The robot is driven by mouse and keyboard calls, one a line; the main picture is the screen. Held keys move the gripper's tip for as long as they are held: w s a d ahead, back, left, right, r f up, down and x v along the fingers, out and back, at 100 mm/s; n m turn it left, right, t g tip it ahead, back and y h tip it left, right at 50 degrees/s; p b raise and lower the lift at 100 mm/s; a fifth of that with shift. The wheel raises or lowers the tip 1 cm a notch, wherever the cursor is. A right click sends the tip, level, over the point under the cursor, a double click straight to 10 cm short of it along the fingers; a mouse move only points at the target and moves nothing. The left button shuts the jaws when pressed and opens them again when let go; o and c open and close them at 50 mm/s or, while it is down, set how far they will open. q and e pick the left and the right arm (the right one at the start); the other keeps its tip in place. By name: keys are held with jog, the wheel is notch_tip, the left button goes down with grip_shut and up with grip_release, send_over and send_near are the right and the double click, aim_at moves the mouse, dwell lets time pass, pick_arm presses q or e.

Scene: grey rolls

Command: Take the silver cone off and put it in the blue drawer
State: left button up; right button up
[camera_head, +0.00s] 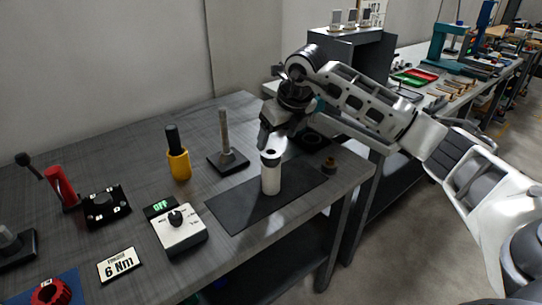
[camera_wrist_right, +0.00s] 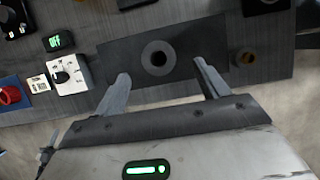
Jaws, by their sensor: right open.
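I cannot make out a silver cone or a blue drawer in either view. A pale grey-white roll (camera_head: 271,180) with a dark hole in its top stands upright on a dark mat (camera_head: 238,210). My left gripper is not in view.
A small brown part (camera_head: 329,166) is at the mat's right end. The table's right edge is close by. Bare table lies at the back left.

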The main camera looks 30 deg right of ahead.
aim_at(271, 148)
jog(key=shift+x, duration=1.15)
jog(key=p+x, duration=0.1)
jog(key=x, duration=0.4)
jog(key=shift+s+a, duration=0.1)
jog(key=shift+a, duration=0.05)
jog(key=c, duration=1.2)
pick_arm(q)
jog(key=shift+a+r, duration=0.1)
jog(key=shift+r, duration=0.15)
pick_arm(e)
jog(key=shift+r, duration=0.15)
jog(key=shift+r, duration=0.6)
pick_arm(q)
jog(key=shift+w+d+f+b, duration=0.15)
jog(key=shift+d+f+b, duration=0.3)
jog(key=shift+b, duration=1.1)
pick_arm(e)
jog(key=shift+s+a+r, duration=1.3)
jog(key=shift+s+r, duration=0.65)
jog(key=shift+s+a+r, duration=1.3)
jog(key=shift+s+r, duration=0.6)
jog(key=shift+s, duration=0.05)
jog(key=shift+s+a+r, duration=1.3)
jog(key=shift+s+r, duration=0.6)
jog(key=shift+r, duration=0.05)
